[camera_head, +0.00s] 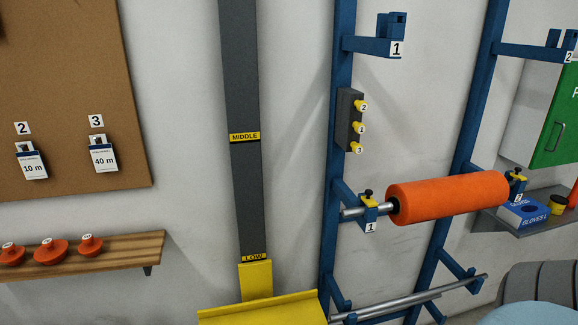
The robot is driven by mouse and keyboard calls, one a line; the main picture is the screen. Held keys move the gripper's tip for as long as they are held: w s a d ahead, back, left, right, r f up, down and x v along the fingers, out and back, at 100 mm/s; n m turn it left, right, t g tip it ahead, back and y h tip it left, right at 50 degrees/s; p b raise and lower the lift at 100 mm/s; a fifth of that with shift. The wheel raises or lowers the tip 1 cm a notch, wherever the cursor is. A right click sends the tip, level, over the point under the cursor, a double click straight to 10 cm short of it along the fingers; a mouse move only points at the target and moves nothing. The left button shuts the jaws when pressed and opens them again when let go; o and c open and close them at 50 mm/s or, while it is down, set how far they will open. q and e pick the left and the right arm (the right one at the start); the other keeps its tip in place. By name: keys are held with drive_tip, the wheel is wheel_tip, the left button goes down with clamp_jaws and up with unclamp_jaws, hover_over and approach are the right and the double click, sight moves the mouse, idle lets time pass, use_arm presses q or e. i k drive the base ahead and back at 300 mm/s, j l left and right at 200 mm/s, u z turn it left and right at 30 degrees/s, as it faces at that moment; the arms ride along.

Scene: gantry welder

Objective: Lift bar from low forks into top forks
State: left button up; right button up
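A blue frame (340,110) with two uprights carries forks at several heights. The top left fork (392,30), labelled 1, and the top right fork (552,45), labelled 2, look empty. Below them, a left fork (369,206) and a right fork (516,182) hold a thin silver bar (352,212) bearing a thick orange roll (447,197). Black knobs on yellow parts sit over both bar ends. At the bottom, a bare silver bar (412,299) lies across the lowest blue arms (458,265). Neither of my grippers is in view.
A yellow platform (262,312) stands before a dark column (243,190) marked MIDDLE and LOW. A button box (349,120) is on the left upright. A shelf (490,221) with a blue glove box (523,212) is at right. A wooden shelf (120,261) is at left.

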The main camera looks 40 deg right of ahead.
sight(372, 308)
drive_tip(key=z, duration=2.4)
